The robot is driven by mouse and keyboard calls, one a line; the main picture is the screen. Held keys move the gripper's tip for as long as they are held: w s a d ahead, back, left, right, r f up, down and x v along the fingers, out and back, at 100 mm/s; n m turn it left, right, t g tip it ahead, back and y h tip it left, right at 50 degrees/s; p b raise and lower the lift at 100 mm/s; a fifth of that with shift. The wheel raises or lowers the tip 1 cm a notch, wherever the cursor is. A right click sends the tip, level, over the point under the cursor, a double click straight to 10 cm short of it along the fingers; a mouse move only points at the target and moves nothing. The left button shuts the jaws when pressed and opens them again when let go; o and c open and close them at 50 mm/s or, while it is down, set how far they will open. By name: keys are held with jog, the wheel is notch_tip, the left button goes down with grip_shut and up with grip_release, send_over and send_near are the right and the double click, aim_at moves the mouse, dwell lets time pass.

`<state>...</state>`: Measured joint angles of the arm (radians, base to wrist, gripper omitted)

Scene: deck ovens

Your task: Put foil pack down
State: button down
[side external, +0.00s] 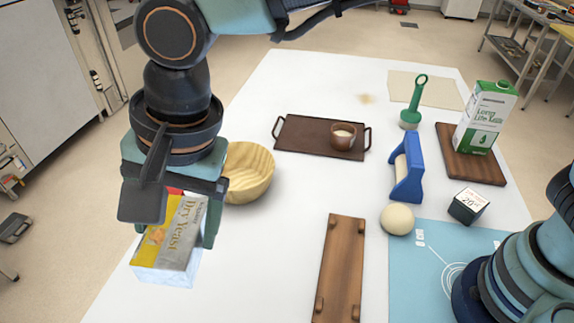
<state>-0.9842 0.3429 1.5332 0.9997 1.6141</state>
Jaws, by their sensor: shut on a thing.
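The foil pack (182,248) is a yellow and silver-white block labelled "Dry Yeast", at the left of the side external view. My gripper (172,228) is shut on it from above, with one finger at each side. The pack hangs tilted near the left edge of the white table (275,265). I cannot tell whether its lower edge touches the table. The upper part of the pack is partly hidden by my gripper.
A wooden bowl (248,172) stands just behind my gripper. A brown tray (300,135) with a cup (343,136) is farther back. A wooden board (340,270), a dough ball (397,219) and a blue tool (408,170) lie rightward. White table is clear between bowl and board.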

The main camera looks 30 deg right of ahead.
jog(key=s+d, duration=0.5)
jog(key=d, duration=0.3)
notch_tip(320, 180, down, 21)
jog(key=shift+w+r, duration=0.1)
jog(key=shift+r, duration=0.05)
grip_release()
